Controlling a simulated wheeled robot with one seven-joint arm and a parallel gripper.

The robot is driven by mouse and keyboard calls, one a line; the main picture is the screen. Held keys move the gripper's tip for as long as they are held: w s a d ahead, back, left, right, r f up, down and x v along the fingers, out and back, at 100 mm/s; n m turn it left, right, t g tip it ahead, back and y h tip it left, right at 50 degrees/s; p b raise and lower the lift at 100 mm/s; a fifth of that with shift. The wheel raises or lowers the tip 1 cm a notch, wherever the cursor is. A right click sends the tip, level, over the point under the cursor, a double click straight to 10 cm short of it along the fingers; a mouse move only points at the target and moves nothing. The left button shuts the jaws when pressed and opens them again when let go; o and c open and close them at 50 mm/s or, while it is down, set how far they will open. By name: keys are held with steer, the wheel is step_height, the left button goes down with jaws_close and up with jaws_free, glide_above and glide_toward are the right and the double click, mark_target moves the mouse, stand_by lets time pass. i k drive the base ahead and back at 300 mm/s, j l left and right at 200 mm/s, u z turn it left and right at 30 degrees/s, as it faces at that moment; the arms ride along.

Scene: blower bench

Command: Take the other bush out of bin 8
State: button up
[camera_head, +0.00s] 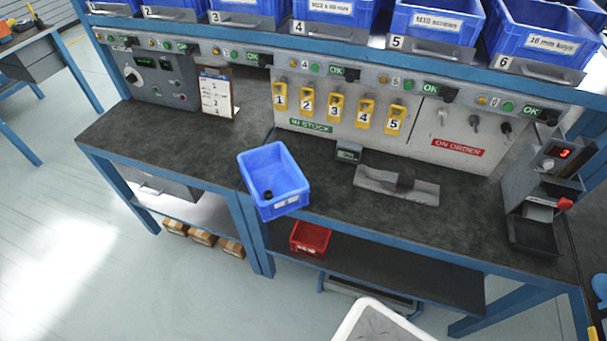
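A blue open bin (249,167) stands at the front edge of the dark bench, left of the picture's middle, turned at an angle. Its front label is too small to read, so I cannot tell whether it is bin 8. One small dark round piece (268,195) lies on its floor near the front wall; it may be a bush. My gripper is not in view.
Numbered blue bins (337,32) line the shelf above. On the dark bench (330,213) are a grey block with a cradle (415,189), a small display box (349,153) and a device with a red readout (548,165). A red bin (310,238) sits below. The left bench top is largely clear.

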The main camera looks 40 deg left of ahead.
mark_target(267, 192)
steer(key=u, duration=1.8)
steer(key=i, duration=0.55)
